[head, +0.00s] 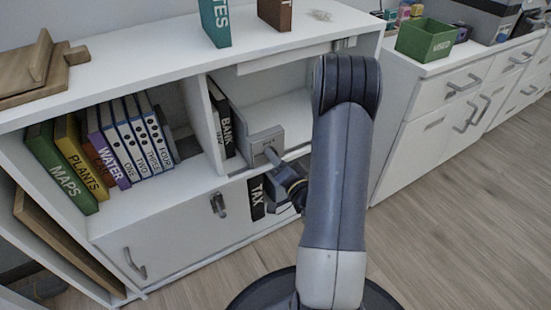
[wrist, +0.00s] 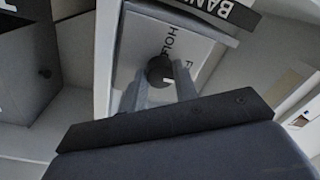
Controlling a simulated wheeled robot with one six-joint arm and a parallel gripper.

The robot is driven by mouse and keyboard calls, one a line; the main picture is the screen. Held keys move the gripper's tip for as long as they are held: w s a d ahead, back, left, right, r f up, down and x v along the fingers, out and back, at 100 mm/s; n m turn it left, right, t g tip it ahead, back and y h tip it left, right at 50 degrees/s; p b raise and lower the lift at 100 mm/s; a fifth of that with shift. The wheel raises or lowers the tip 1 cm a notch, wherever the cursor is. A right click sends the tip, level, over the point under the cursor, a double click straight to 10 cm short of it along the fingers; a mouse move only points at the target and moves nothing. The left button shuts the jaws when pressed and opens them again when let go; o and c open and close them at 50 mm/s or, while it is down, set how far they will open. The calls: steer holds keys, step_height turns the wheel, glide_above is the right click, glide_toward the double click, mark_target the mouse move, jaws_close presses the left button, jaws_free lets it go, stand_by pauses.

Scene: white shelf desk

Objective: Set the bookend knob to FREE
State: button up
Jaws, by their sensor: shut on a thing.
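The grey bookend (head: 262,142) stands in the shelf's middle bay, right of the black BANK binder (head: 227,132). In the wrist view, the bookend's pale face (wrist: 145,38) carries the word HOLD and a second label starting with F, the rest of which is cut off from sight. The round black knob (wrist: 159,70) sits on this face and shows a small white mark at its lower right. My gripper (wrist: 163,88) has its two grey fingers on either side of the knob and is shut on it. In the head view my gripper (head: 271,156) reaches the bookend's front, and the knob is hidden.
Several labelled books and binders (head: 120,145) lean in the left bay. A TAX binder (head: 256,198) stands below the bookend. Cabinet doors with handles (head: 218,204) lie close under my arm. The bay right of the bookend (head: 290,112) looks empty.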

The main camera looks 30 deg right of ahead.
steer(key=o, duration=1)
steer(key=s, duration=1)
steer(key=shift+s+d+f+p, duration=0.15)
steer(key=shift+s+f+p, duration=0.15)
steer(key=shift+s, duration=0.1)
steer(key=shift+w, duration=0.1)
steer(key=w, duration=1)
steer(key=shift+w+r+b, duration=0.3)
steer(key=shift+w, duration=0.05)
